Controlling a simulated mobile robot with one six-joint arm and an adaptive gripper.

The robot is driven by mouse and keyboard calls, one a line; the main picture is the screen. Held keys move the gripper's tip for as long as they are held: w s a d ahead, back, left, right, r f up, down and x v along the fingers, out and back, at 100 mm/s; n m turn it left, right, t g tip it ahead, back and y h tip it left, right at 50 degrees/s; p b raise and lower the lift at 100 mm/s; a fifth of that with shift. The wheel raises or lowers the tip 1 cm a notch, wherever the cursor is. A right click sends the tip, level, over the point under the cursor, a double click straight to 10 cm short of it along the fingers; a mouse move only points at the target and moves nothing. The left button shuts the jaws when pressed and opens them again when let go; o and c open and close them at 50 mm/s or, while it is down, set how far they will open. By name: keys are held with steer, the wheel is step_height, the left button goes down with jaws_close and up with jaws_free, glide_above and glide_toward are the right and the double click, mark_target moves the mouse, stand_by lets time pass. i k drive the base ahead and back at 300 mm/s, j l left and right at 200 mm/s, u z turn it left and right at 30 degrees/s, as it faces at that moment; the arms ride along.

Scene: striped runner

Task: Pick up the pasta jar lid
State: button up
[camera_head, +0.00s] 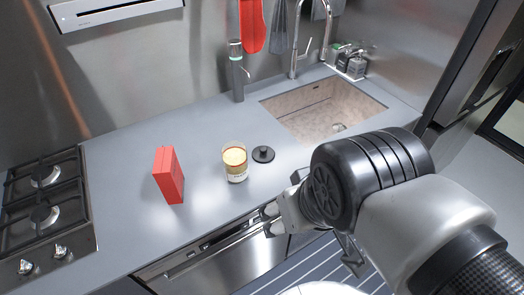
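The lid (263,155), a small black disc with a raised knob, lies flat on the grey counter. It is just right of the glass jar (235,165), which stands upright with pale yellow contents and a white label. The lid and jar look apart. My gripper (269,220) is in front of the counter's front edge, nearer the camera than the lid and not touching it. Its fingertips point left and look small and partly overlapped, so their opening is unclear. I see nothing held in it.
A red box (168,175) stands left of the jar. A gas hob (45,215) is at the far left. A sink (322,108) with a tap (296,50) is behind right. A dark bottle (237,72) stands at the back. The counter around the lid is mostly clear.

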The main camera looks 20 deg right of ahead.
mark_target(263, 154)
steer(key=i+l+u, duration=0.75)
steer(key=l+u, duration=0.25)
steer(key=l, duration=0.2)
